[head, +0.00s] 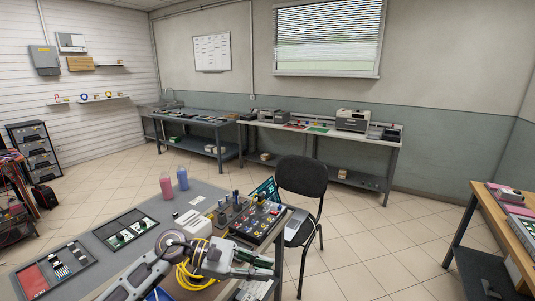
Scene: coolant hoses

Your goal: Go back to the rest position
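My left gripper (268,266) reaches over the near table (95,222) from the lower left. Its fingers point right and look apart, with nothing seen between them. A coiled yellow hose or cable (187,280) lies below and beside the gripper, partly hidden by it. A red cylinder (166,188) and a blue cylinder (182,179) stand upright at the table's far edge. A panel with coloured parts (257,221) sits behind the gripper. My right gripper is not in view.
Trays with parts (125,230) lie on the table's left side. A black chair (301,178) stands close to its right end. A wooden table (505,222) is at the right edge. Workbenches (335,134) line the back wall. Open tiled floor lies between.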

